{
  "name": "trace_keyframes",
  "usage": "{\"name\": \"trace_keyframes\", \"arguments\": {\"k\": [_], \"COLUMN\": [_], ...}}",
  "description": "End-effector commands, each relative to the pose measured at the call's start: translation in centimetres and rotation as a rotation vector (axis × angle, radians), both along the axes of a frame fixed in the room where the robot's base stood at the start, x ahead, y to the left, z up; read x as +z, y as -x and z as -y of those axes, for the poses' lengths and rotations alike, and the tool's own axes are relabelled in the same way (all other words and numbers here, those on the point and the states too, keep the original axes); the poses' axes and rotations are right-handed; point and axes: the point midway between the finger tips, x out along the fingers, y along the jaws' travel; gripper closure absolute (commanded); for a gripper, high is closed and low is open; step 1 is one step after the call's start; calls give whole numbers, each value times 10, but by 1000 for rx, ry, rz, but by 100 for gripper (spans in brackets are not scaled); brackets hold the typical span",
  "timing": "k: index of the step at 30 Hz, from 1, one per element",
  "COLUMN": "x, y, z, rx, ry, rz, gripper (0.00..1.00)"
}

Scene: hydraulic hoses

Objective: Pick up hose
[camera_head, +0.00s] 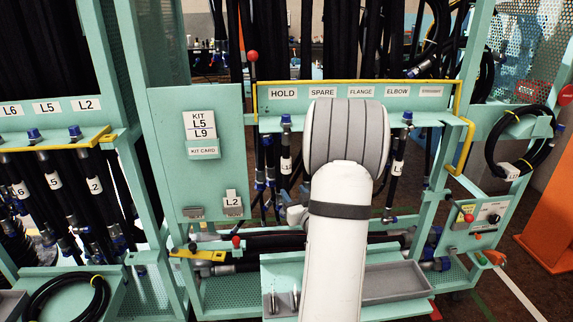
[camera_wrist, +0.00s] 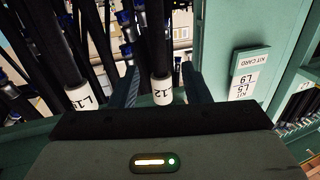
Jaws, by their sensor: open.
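Black hoses with white labels hang from the green rack in the head view. The hose marked L12 (camera_head: 286,165) hangs left of my arm; its label also shows in the wrist view (camera_wrist: 161,91). My gripper (camera_wrist: 160,70) is open, with one finger on each side of the L12 hose in the wrist view. I cannot tell whether either finger touches it. Another labelled hose (camera_wrist: 78,96) hangs to the left in that view, outside the fingers; its label is partly unreadable. In the head view my arm hides the middle of the rack and most of the gripper.
A kit card reading L5, L9 (camera_head: 203,135) is on a green panel left of the hoses. A yellow rail (camera_head: 345,82) edges the label strip. A grey tray (camera_head: 395,281) lies below. More hoses (camera_head: 54,180) hang at far left. A coiled hose (camera_head: 497,150) hangs at right.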

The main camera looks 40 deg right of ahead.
Motion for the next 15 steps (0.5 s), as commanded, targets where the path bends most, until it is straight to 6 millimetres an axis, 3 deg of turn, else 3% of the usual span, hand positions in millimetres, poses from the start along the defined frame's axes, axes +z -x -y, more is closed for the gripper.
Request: {"name": "trace_keyframes", "arguments": {"k": [15], "x": [7], "y": [-62], "z": [21], "rx": [1], "ry": [1], "rz": [4], "gripper": [57]}}
